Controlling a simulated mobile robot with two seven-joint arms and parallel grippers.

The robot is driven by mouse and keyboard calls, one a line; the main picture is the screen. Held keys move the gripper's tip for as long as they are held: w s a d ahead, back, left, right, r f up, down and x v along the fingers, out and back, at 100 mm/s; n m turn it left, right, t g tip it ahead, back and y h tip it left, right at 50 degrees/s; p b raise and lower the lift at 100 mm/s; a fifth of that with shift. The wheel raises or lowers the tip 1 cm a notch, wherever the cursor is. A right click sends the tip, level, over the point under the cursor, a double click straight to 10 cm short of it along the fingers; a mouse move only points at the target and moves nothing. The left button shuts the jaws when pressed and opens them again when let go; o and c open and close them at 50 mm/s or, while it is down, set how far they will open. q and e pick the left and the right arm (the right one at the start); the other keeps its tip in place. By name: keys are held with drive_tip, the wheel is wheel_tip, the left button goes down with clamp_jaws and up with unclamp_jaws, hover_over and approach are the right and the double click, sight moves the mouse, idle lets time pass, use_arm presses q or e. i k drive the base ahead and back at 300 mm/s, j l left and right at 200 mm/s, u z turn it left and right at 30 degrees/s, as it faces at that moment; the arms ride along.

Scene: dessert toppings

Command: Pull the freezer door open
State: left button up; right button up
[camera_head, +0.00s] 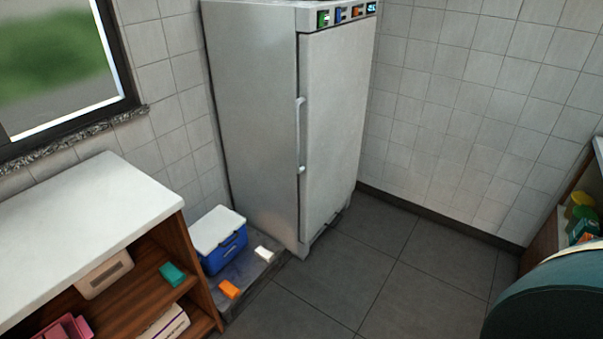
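The freezer (258,110) is a tall grey metal cabinet standing in the corner against the tiled wall. Its door (338,120) faces to the right and looks shut. A vertical bar handle (300,135) runs along the left edge of the door. Coloured buttons and a small display sit on the panel above the door. Neither of my grippers shows in the head view, and nothing touches the handle.
A white-topped wooden shelf unit (90,225) stands at the left. A blue cooler with a white lid (222,240), an orange block (229,289) and a white block (263,254) are beside the freezer. The dark tiled floor (400,270) before the door is clear.

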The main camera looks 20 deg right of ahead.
sight(334, 62)
drive_tip(key=i+l, duration=0.15)
drive_tip(key=l, duration=0.2)
drive_tip(key=i+l, duration=0.2)
drive_tip(key=l, duration=0.15)
drive_tip(key=i+l, duration=0.15)
drive_tip(key=l, duration=0.25)
drive_tip(key=i+l+z, duration=0.1)
drive_tip(key=l, duration=0.25)
drive_tip(key=i, duration=0.05)
